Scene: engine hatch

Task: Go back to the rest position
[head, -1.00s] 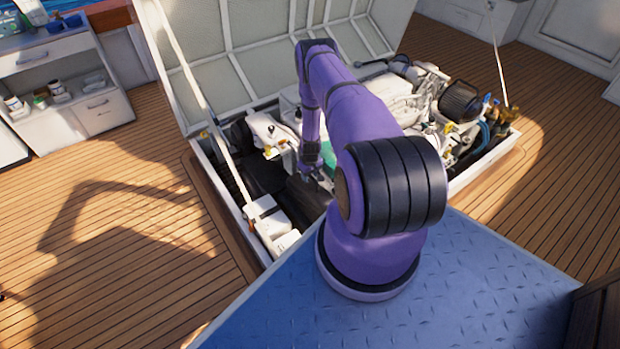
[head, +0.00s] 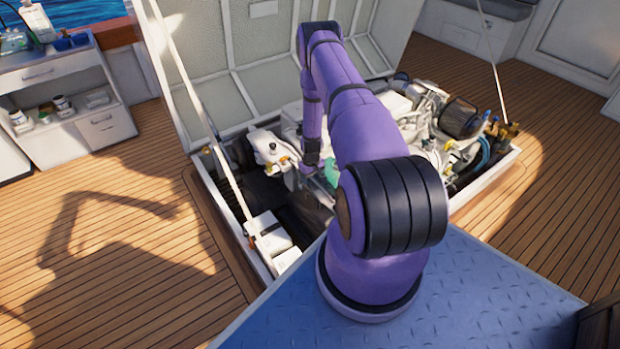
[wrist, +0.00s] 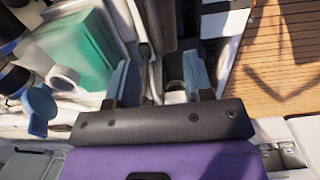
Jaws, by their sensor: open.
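My gripper (wrist: 158,78) shows in the wrist view with its two fingers apart and nothing between them. In the head view, my purple arm reaches over the open engine hatch, and the gripper (head: 309,171) hangs above its near left part, mostly hidden by the arm. The white engine (head: 400,100) sits in the hatch beneath and beyond the arm. A green block-shaped part (wrist: 85,45) lies left of the fingers in the wrist view.
The raised hatch lid (head: 225,55) stands behind the arm, with a strut (head: 190,90) on the left and another on the right. White boxes (head: 268,235) sit at the hatch's left edge. A cabinet (head: 65,100) stands far left. The wooden deck (head: 130,260) is clear.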

